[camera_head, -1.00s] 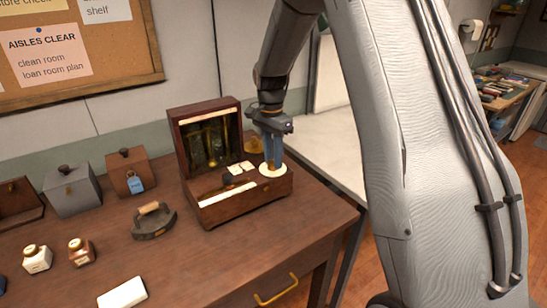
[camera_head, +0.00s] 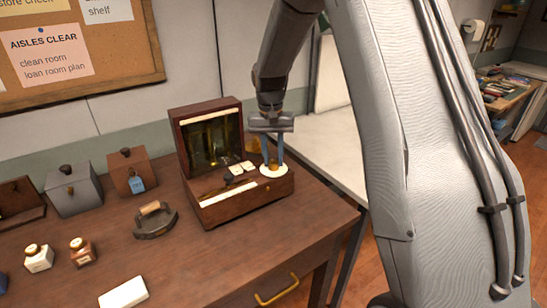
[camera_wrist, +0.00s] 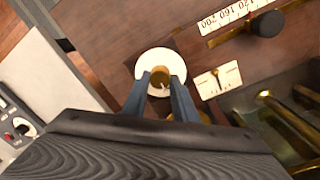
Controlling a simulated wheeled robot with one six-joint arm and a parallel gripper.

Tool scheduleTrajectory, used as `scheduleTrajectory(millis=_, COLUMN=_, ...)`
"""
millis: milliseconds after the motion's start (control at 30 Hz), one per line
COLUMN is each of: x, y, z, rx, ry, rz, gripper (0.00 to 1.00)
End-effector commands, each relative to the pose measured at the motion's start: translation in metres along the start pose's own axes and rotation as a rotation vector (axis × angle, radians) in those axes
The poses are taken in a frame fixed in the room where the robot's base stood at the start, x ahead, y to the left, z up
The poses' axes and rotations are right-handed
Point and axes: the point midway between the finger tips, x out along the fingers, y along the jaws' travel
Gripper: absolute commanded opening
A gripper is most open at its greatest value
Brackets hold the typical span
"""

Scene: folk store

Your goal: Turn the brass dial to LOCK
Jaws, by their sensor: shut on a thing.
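The brass dial (camera_head: 272,164) sits on a round white plate (camera_head: 264,173) at the right front of an open wooden case. In the wrist view the dial (camera_wrist: 159,82) is a small round brass knob on the white disc (camera_wrist: 152,55). My gripper (camera_head: 273,160) points straight down, with one blue finger on each side of the dial, shut on it. The fingertips also show in the wrist view (camera_wrist: 161,77). Lettering on the white plate, including LOCK, cannot be read, so the dial's setting cannot be told.
The case's lid (camera_head: 210,140) stands open behind the dial. Beside the dial are a small white switch plate (camera_wrist: 212,82) and a black slider knob (camera_wrist: 266,23) on a numbered scale (camera_wrist: 228,17). A handled metal tool (camera_head: 155,221), bottles and boxes stand to the left.

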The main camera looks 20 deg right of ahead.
Motion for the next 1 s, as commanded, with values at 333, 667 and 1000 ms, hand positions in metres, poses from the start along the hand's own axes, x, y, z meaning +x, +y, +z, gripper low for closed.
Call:
scheduleTrajectory(millis=333, x=-0.0010, y=0.0003, z=-0.0002, rx=-0.051, ry=0.003, rz=0.001, gripper=0.03)
scheduleTrajectory(millis=667, x=-0.0010, y=0.0003, z=-0.0002, rx=-0.050, ry=0.003, rz=0.001, gripper=0.29)
scheduleTrajectory(millis=1000, x=-0.0004, y=0.0001, z=0.0000, rx=-0.050, ry=0.002, rz=0.000, gripper=0.44)
